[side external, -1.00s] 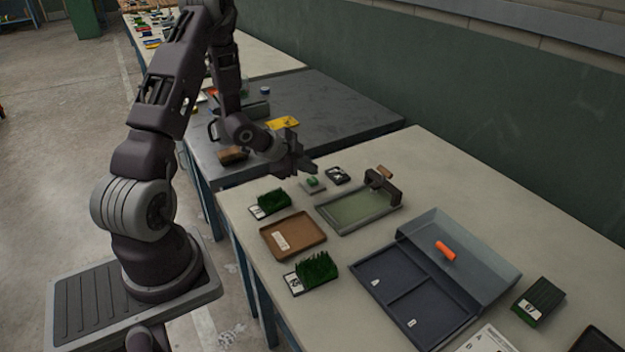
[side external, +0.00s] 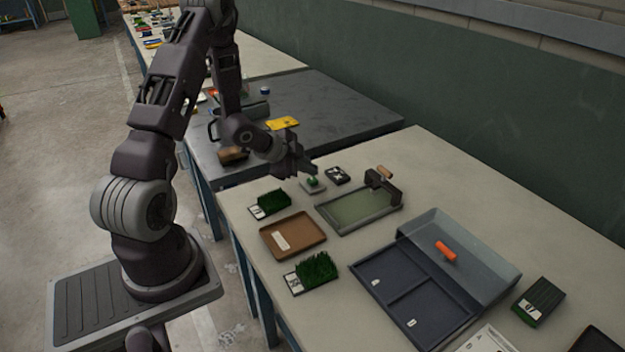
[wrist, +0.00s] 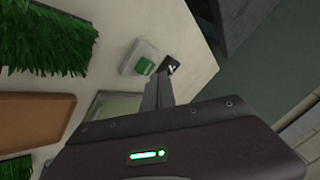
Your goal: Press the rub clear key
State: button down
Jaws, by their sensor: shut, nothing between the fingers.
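The green key (side external: 313,181) sits on a small pale grey box on the bench. In the wrist view the key (wrist: 145,66) shows on its pale box (wrist: 138,56), just beyond and left of my fingertips. My gripper (side external: 312,173) is shut and empty, its tips close above the key in the side view. In the wrist view my gripper (wrist: 157,84) shows its fingers together. I cannot tell whether the tips touch the key. Any lettering on the key is too small to read.
A small black block (side external: 337,175) with a white mark stands just beside the key box. A framed green tray (side external: 345,214) with a handled piece lies to the right. Grass samples (side external: 272,203) and a brown tray (side external: 309,229) lie nearer. The bench front left is partly clear.

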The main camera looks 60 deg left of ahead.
aim_at(309, 181)
jog(key=shift+f, duration=0.3)
jog(key=shift+f, duration=0.55)
dwell(0.5)
jog(key=shift+r, duration=0.95)
jog(key=shift+r, duration=2.55)
